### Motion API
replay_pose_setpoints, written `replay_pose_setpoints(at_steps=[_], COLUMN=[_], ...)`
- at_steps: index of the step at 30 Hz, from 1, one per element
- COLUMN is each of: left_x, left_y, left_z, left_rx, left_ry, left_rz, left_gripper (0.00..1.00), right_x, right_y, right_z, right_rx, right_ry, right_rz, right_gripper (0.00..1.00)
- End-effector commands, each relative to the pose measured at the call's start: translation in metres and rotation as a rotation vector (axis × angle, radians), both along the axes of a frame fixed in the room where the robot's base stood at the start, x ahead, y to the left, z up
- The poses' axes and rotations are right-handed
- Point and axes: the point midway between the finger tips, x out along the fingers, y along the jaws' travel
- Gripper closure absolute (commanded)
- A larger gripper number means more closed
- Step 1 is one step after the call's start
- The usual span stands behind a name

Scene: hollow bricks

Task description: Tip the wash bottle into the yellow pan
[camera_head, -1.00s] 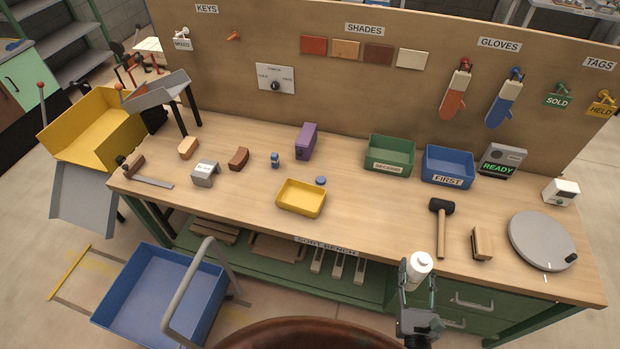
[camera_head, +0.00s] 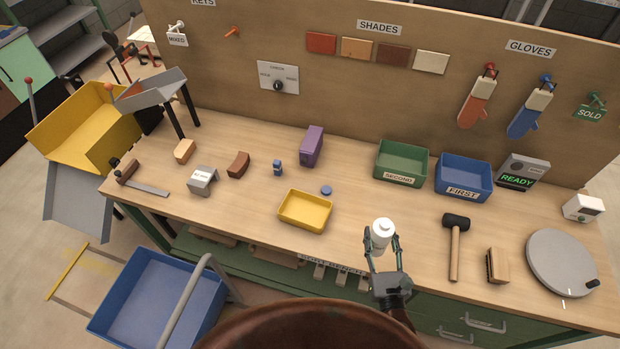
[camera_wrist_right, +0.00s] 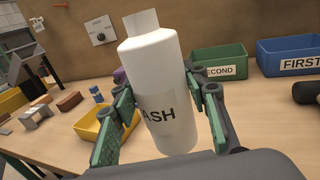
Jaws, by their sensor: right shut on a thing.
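The wash bottle (camera_head: 382,233) is white with a white cap. My right gripper (camera_head: 381,246) is shut on it and holds it upright near the bench's front edge, right of the yellow pan. In the right wrist view the wash bottle (camera_wrist_right: 158,85) stands between the two green-padded fingers, with "ASH" readable on its label. The yellow pan (camera_head: 305,210) sits on the bench and looks empty. It also shows in the right wrist view (camera_wrist_right: 92,128), partly hidden behind a finger. My left gripper is not in view.
A small blue cap (camera_head: 326,190) lies just behind the pan. A purple box (camera_head: 311,146), green bin (camera_head: 401,163) and blue bin (camera_head: 463,177) stand farther back. A mallet (camera_head: 455,245) and brush (camera_head: 497,266) lie to the right. Bench space between pan and mallet is clear.

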Motion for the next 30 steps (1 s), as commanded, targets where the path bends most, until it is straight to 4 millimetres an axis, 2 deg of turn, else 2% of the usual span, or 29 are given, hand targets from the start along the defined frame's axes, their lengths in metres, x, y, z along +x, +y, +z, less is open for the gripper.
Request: replay_pose_setpoints(at_steps=[2, 4, 10, 12, 14, 18, 22, 26, 30], left_x=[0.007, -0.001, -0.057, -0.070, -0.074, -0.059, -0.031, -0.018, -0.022], left_y=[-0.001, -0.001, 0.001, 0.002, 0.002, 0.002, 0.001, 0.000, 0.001], left_z=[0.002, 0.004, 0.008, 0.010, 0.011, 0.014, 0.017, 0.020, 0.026], left_rx=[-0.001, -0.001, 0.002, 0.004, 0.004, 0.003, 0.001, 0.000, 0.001], left_ry=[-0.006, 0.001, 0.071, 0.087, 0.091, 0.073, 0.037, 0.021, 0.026], left_rz=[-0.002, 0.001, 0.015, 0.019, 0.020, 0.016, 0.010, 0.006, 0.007], left_gripper=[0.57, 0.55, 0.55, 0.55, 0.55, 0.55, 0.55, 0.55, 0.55], right_x=[0.014, 0.034, 0.109, 0.132, 0.149, 0.176, 0.188, 0.191, 0.193], right_y=[0.008, 0.021, 0.084, 0.110, 0.130, 0.170, 0.191, 0.194, 0.186], right_z=[-0.003, -0.010, -0.030, -0.034, -0.036, -0.037, -0.037, -0.038, -0.036], right_rx=[0.000, -0.003, -0.003, -0.001, 0.000, 0.004, 0.003, -0.030, -0.139], right_ry=[-0.008, -0.012, -0.018, -0.016, -0.014, -0.007, -0.004, -0.005, -0.019], right_rz=[0.008, 0.023, 0.100, 0.132, 0.159, 0.211, 0.239, 0.249, 0.249], right_gripper=[0.98, 0.98, 0.98, 0.98, 0.98, 0.98, 0.98, 0.98, 0.98])
